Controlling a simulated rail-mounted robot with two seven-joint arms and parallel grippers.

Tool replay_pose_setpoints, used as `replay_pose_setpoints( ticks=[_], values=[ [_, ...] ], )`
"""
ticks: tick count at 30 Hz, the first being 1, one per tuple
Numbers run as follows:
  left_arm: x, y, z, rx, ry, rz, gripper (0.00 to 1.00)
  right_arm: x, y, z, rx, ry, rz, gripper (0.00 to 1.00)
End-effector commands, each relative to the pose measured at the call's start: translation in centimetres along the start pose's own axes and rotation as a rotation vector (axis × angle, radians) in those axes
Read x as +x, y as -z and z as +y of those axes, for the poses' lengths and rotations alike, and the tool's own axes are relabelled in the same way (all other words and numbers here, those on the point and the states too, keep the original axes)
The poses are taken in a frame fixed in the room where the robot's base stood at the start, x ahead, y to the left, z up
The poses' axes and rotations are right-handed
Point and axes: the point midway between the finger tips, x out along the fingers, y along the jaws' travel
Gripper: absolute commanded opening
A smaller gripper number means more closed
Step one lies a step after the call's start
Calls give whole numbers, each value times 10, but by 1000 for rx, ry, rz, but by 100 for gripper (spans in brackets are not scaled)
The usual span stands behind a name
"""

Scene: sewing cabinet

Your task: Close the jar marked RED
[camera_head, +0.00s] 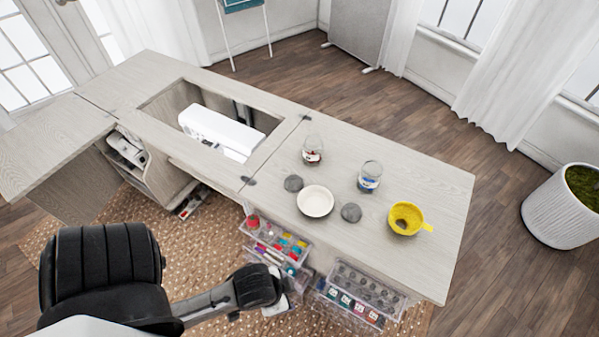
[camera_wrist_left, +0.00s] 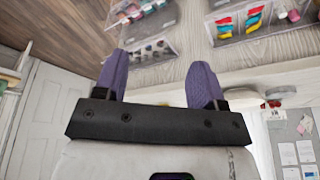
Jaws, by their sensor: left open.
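Two clear glass jars stand upright on the desktop (camera_head: 445,186). The rear jar (camera_head: 313,151) shows red at its base. The nearer jar (camera_head: 369,177) shows blue at its base. Both look open at the top. Any lettering is too small to read. Two grey lid-like discs, one left (camera_head: 293,183) and one right (camera_head: 351,212), lie flat on the desk, apart from the jars. In the left wrist view my left gripper (camera_wrist_left: 155,72) has its two purple fingers apart with nothing between them. It is low by the drawers, away from the jars. My right gripper is out of view.
A white bowl (camera_head: 315,202) sits between the discs. A yellow funnel-like bowl (camera_head: 406,218) is to the right. Clear drawers with coloured items (camera_head: 278,245) and a second drawer stack (camera_head: 360,292) stick out below the desk's front edge. A white sewing machine (camera_head: 220,130) sits in the desk's opening.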

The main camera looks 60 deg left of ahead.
Motion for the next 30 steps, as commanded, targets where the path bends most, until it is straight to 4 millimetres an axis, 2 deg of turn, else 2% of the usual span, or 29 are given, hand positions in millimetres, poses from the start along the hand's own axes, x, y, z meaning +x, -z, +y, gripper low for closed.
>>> replay_pose_setpoints(
  ticks=[1, 10, 17, 20, 23, 26, 30],
  values=[
    [0, 0, 0, 0, 0, 0, 69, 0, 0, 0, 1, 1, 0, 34],
    [0, 0, 0, 0, 0, 0, 98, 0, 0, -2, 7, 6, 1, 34],
    [0, 1, 1, -3, -2, 1, 99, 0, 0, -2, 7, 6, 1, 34],
    [-2, 8, 0, -3, 0, 16, 99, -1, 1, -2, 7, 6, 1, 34],
    [-8, 28, -4, 0, 9, 59, 99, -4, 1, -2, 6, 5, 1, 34],
    [-19, 61, -17, 24, 43, 132, 99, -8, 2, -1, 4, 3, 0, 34],
    [-48, 122, -47, 95, 131, 264, 99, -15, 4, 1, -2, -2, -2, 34]
  ],
)
